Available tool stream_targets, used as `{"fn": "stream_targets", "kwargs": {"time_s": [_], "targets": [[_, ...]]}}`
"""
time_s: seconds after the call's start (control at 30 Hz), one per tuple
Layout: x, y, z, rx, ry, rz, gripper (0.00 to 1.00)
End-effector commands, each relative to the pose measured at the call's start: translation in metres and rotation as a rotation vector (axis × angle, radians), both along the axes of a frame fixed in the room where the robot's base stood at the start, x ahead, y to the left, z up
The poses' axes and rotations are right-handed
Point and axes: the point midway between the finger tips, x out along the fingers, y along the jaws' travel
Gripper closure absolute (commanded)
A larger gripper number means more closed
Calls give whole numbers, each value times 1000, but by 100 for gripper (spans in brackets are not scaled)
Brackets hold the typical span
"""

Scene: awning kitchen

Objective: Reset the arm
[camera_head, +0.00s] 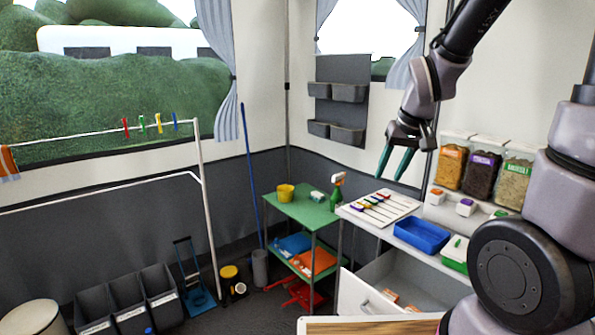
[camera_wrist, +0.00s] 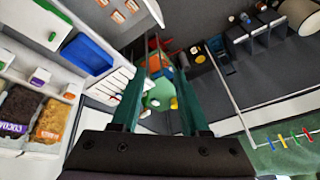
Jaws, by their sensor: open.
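My gripper (camera_head: 396,163) hangs from my arm at the upper right of the head view, with its two teal fingers pointing down. The fingers are apart and nothing is between them. It is in free air above and in front of the white counter (camera_head: 378,232), not touching anything. In the wrist view my gripper (camera_wrist: 165,85) shows both teal fingers spread, with the green side table and the floor area seen far off between them.
A green shelf table (camera_head: 305,207) holds a yellow bucket (camera_head: 285,193) and a spray bottle (camera_head: 337,192). The counter carries a blue tray (camera_head: 422,235) and food dispensers (camera_head: 482,172). A drawer (camera_head: 362,300) below stands open. A drying rack (camera_head: 203,190) is at left.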

Motion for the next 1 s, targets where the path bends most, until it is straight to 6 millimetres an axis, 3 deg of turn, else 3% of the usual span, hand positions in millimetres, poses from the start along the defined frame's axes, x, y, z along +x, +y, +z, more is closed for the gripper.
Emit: {"fn": "stream_targets", "kwargs": {"time_s": [0.03, 0.2, 0.4, 0.63, 1.0], "targets": [[-7, -6, 24, 26, -31, -36, 55], [-41, -18, 84, 103, -95, -144, 55], [-87, -27, 134, 174, -161, -249, 55], [-116, -28, 156, 209, -194, -301, 55], [-118, -28, 157, 212, -194, -305, 55]]}}
